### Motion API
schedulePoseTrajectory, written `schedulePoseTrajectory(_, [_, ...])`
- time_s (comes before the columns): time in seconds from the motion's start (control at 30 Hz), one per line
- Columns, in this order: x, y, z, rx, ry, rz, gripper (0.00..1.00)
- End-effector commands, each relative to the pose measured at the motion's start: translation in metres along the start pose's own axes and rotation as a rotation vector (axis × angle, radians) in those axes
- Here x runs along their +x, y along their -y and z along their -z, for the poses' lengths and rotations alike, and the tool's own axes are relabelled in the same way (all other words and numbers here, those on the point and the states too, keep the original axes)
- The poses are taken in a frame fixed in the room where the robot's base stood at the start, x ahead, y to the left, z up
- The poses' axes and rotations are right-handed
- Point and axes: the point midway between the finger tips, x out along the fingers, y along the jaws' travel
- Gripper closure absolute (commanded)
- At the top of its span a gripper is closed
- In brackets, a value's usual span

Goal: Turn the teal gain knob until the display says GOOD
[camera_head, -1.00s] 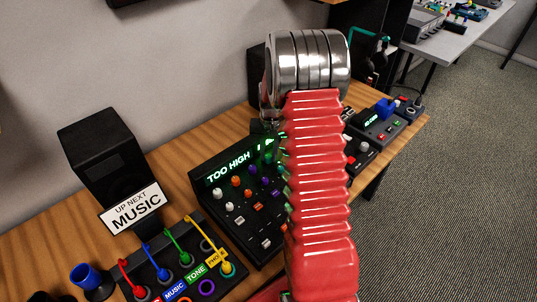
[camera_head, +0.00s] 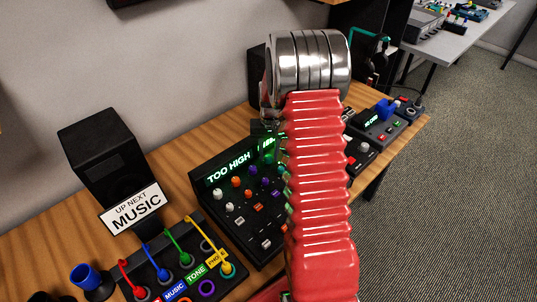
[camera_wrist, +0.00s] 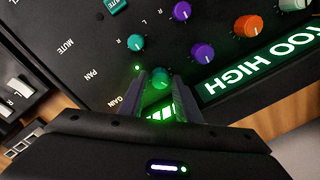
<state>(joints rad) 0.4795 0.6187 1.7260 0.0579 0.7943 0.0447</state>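The teal gain knob (camera_wrist: 160,78) is on the black mixer panel (camera_wrist: 85,55), beside its GAIN label in the wrist view. My gripper (camera_wrist: 160,80) has one finger on each side of the knob and appears shut on it. The display reads TOO HIGH in green in the head view (camera_head: 228,168) and upside down in the wrist view (camera_wrist: 262,55). Lit green bars (camera_wrist: 160,112) show between the fingers.
Another teal knob (camera_wrist: 135,42) and a purple knob (camera_wrist: 203,53) sit close to my fingers. An orange knob (camera_wrist: 249,26) is farther right. A patch box with coloured cables (camera_head: 178,262), a speaker (camera_head: 102,155) and an UP NEXT MUSIC sign (camera_head: 136,208) stand left of the mixer.

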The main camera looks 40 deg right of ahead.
Motion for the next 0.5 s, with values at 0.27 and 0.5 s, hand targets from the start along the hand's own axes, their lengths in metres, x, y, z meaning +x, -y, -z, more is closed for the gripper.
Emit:
schedulePoseTrajectory(0.27, [-0.033, 0.0, 0.001, 0.0, -0.005, 0.0, 0.7])
schedulePoseTrajectory(0.5, [-0.075, 0.0, 0.001, 0.0, -0.005, 0.0, 0.7])
